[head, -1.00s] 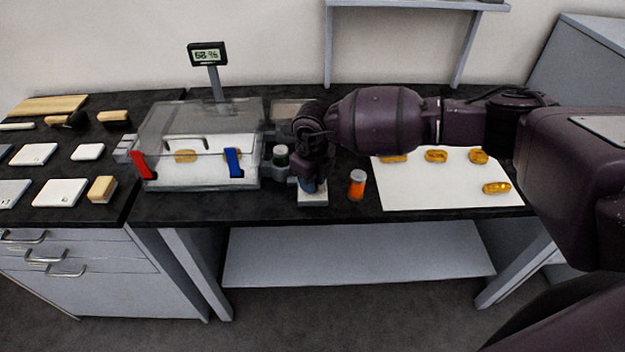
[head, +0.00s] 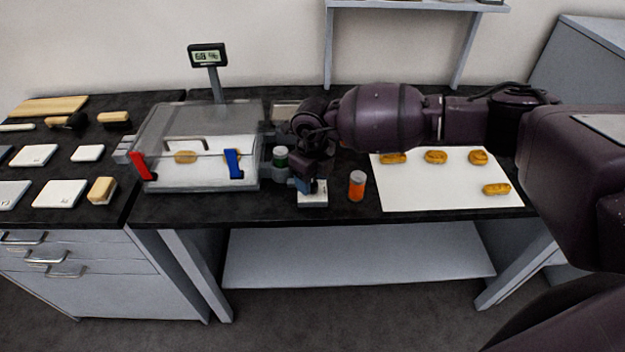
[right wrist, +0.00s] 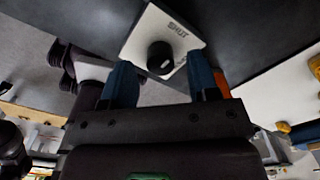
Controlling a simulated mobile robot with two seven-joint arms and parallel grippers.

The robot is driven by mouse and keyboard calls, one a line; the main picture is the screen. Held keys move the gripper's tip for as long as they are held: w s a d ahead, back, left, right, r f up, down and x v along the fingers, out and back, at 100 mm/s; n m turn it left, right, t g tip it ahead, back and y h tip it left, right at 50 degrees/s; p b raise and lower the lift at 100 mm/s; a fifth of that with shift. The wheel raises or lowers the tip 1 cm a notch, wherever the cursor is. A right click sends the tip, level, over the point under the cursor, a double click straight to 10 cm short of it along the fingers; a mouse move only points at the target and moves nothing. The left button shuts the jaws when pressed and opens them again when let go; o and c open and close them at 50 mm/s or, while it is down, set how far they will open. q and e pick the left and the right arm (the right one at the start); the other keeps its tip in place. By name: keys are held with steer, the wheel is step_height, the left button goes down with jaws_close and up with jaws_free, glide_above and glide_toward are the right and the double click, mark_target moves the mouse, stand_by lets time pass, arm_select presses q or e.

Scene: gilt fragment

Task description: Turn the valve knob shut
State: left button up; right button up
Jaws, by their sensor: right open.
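The valve knob (right wrist: 160,57) is a small black round knob with a pale mark on its lower side. It sits on a white plate (right wrist: 142,38) printed with "SHUT" at its upper right corner. In the head view the plate (head: 313,201) lies near the bench's front edge, and my gripper hides the knob. My right gripper (head: 304,184) is over the plate. In the right wrist view its blue fingers (right wrist: 160,72) are open, one on each side of the knob. I cannot tell whether they touch it. My left gripper is not in view.
An orange bottle (head: 357,186) stands close to the right. A white sheet (head: 430,190) bears several golden pieces. A display (head: 208,54) stands behind.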

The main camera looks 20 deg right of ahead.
step_height(320, 180, up, 10)
stand_by(0.4)
steer(key=shift+f, duration=0.1)
steer(key=s+a+f+m+g+y, duration=0.1)
steer(key=s+a+f+g+y, duration=0.1)
steer(key=s+a+y, duration=0.5)
steer(key=s+a+f+m+g+y, duration=0.1)
steer(key=s+a+f+y, duration=0.3)
steer(key=a, duration=0.4)
steer(key=m+t+h, duration=0.8)
steer(key=m+t, duration=1.1)
steer(key=m, duration=1.6)
glide_toward(313, 183)
steer(key=s+d+f, duration=0.3)
steer(key=s+f, duration=0.3)
steer(key=s, duration=0.2)
steer(key=s+d+f+m+g+h, duration=0.3)
steer(key=s+d+f+m+g, duration=0.1)
steer(key=s+f, duration=0.3)
steer(key=shift+s+d+f+g, duration=0.2)
steer(key=shift+s+d+g, duration=0.1)
steer(key=shift+s+d, duration=0.7)
